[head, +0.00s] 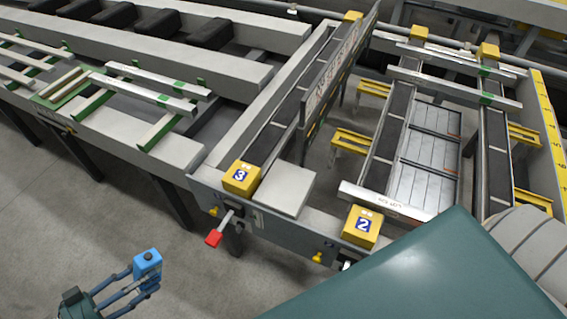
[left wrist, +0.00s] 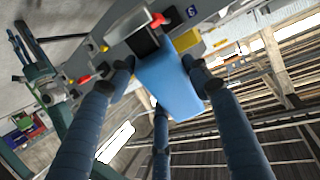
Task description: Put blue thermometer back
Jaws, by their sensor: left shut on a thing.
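The blue thermometer is a light blue block-shaped thing (head: 148,264) with a dark round spot on top. It is at the lower left of the head view, above the grey floor and apart from the table. My left gripper (head: 138,279) is shut on it. In the left wrist view, the blue thermometer (left wrist: 170,85) sits between the dark blue fingers of my left gripper (left wrist: 163,78). The fingers cover part of its sides.
A grey runout table (head: 222,197) fills the upper part of the head view. Yellow blocks marked 3 (head: 241,178) and 2 (head: 362,227) stand on its front edge. A red-ended lever (head: 214,238) sticks out below. The floor at lower left is clear.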

